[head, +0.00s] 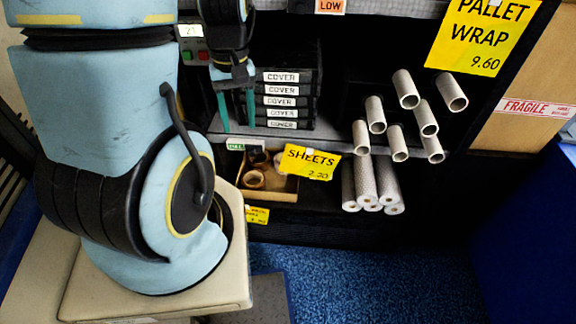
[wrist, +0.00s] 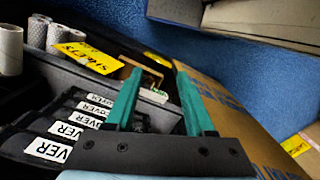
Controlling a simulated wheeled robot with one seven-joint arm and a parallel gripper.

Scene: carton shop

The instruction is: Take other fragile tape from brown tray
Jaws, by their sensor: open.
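A brown tray (head: 270,195) sits on the low shelf, under the shelf with the COVER boxes, in the head view. Several brown tape rolls lie in it, one of them (head: 254,179) near its left front. I cannot read which roll is fragile tape, and the SHEETS sign hides the tray's right part. My gripper (head: 236,108) is open and empty, fingers pointing down, above and left of the tray, in front of the COVER boxes. In the wrist view my gripper (wrist: 160,76) shows two teal fingers apart with nothing between them.
Black COVER boxes (head: 284,100) are stacked on the shelf right beside my gripper. A yellow SHEETS sign (head: 310,163) juts out by the tray. White tubes (head: 405,90) and patterned rolls (head: 372,185) stick out to the right. A large carton (wrist: 225,105) is close in the wrist view.

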